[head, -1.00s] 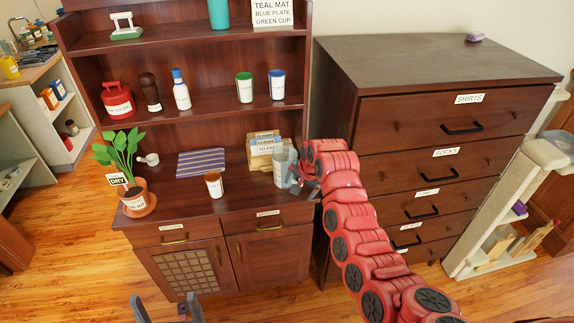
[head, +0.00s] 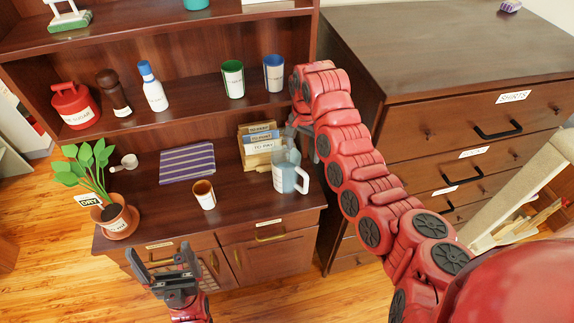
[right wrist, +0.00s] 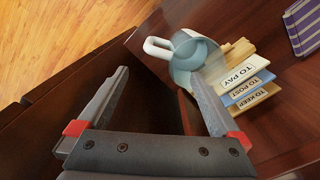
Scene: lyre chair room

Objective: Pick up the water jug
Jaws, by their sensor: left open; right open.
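The water jug (head: 284,172), a clear bluish jug with a white handle, stands upright on the right side of the cabinet top. Its handle faces right in the head view. In the right wrist view the jug (right wrist: 188,62) lies beyond my fingertips, nearest the right finger. My right gripper (right wrist: 158,77) is open with nothing between its fingers. In the head view my right gripper (head: 299,130) is just behind and above the jug, partly hidden by my arm. My left gripper (head: 162,262) is open and empty in front of the cabinet.
A letter holder (head: 259,143) with labelled slots stands close behind the jug. A brown-and-white cup (head: 204,195), a striped mat (head: 187,163) and a potted plant (head: 113,219) are further left. The drawer chest (head: 440,100) rises to the right. A shelf overhangs the back.

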